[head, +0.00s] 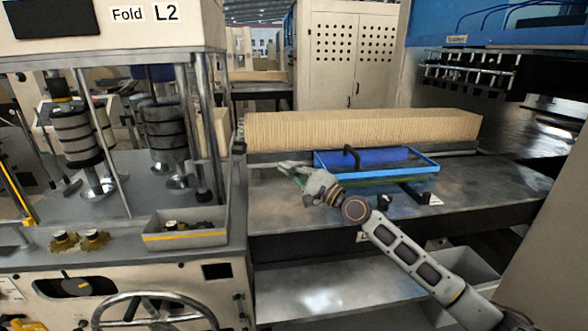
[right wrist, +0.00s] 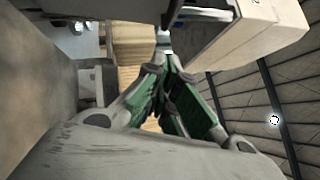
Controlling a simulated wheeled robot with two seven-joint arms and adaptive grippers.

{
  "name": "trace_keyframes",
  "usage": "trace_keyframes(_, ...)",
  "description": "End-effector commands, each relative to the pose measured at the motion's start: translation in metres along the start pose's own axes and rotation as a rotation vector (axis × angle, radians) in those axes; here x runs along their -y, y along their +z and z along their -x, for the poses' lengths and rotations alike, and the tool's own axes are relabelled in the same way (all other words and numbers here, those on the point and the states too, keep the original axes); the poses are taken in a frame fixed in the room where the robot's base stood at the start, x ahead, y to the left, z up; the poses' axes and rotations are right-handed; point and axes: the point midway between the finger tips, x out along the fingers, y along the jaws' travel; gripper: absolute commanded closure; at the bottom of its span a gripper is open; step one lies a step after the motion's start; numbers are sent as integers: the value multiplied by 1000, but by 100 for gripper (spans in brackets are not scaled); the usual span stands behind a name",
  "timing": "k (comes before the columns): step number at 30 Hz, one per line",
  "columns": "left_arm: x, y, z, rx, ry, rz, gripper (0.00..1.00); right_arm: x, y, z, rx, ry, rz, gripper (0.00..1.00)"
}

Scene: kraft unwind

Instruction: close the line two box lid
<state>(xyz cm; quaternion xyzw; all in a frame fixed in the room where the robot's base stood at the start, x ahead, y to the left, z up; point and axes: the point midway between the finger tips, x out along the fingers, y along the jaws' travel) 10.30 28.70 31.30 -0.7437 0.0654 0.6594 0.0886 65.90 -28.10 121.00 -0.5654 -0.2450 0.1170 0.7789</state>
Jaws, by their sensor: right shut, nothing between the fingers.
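A blue box (head: 408,174) sits on the grey metal bench in the head view, in front of the long cardboard stack. A smooth blue piece (head: 385,156) shows at its top, and a dark bent handle (head: 351,155) stands at its left part. I cannot tell for sure which part is the lid or how far it is open. My right gripper (head: 285,168) is shut and empty just left of the box, pointing left; my right arm crosses the box's front left corner. The right wrist view shows its green-padded fingers (right wrist: 164,62) together. My left gripper is not in view.
A long stack of cardboard sheets (head: 360,129) lies behind the box. The cream machine marked "Fold L2" (head: 110,28) stands left, with an open tray (head: 186,236) on its deck. The bench (head: 480,190) has bare room right of the box.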

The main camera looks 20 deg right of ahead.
Motion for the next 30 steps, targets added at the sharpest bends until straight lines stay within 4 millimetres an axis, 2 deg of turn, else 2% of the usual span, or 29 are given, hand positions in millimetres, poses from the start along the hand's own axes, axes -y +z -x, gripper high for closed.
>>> trace_keyframes(4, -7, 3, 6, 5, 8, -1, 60, 2, 0, -11, 0, -1, 0, 100)
trace_keyframes(14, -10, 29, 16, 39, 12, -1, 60, 2, 0, -35, 0, -2, 0, 100)
trace_keyframes(22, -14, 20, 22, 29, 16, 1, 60, 2, 0, -55, 0, -2, 1, 100)
trace_keyframes(30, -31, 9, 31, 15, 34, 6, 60, 2, 3, -72, 0, 0, 0, 100)
